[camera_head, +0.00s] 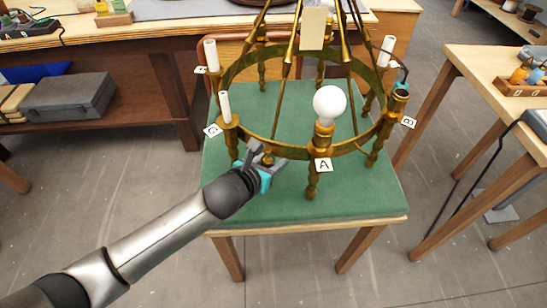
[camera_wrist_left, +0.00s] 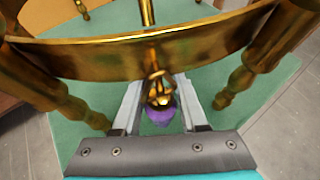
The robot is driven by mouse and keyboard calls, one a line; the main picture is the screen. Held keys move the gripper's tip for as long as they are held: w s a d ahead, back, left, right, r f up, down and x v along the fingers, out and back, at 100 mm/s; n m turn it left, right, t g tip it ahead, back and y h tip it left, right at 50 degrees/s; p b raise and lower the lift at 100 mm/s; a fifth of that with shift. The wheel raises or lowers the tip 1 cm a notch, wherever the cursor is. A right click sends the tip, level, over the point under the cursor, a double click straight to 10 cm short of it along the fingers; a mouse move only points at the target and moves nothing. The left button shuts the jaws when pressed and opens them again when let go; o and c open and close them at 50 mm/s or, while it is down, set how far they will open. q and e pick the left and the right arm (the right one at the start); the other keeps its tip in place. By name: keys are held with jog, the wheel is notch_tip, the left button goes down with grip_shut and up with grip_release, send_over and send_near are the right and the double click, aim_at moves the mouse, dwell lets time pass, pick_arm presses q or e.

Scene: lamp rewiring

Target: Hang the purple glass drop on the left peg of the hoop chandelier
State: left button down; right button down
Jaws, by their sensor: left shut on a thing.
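The purple glass drop (camera_wrist_left: 160,114) is between the fingers of my left gripper (camera_wrist_left: 157,103) in the wrist view, with its brass cap and loop pointing up toward the hoop. My left gripper (camera_head: 264,160) is shut on it just below the near-left part of the hoop chandelier (camera_head: 350,148). In the head view the drop is mostly hidden by the gripper. The loop overlaps the lower edge of the brass band (camera_wrist_left: 100,57) in the wrist view. I cannot tell whether it is around a peg, as the peg is not clear. My right gripper is not in view.
The chandelier stands on a green-topped table (camera_head: 290,208). Its white bulb (camera_head: 329,103), candle sleeves (camera_head: 225,106) and turned brass posts (camera_head: 312,182) crowd the hoop near the gripper. A wooden bench (camera_head: 500,70) stands right, a grey case (camera_head: 70,98) left.

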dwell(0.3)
pick_arm(q)
jog(key=shift+c, duration=1.8)
grip_release()
jog(key=shift+s+a+r, duration=0.15)
jog(key=shift+s+r, duration=0.05)
jog(key=shift+s, duration=0.05)
jog(key=p+v, duration=0.5)
jog(key=v, duration=0.9)
jog(key=shift+s+a, duration=0.2)
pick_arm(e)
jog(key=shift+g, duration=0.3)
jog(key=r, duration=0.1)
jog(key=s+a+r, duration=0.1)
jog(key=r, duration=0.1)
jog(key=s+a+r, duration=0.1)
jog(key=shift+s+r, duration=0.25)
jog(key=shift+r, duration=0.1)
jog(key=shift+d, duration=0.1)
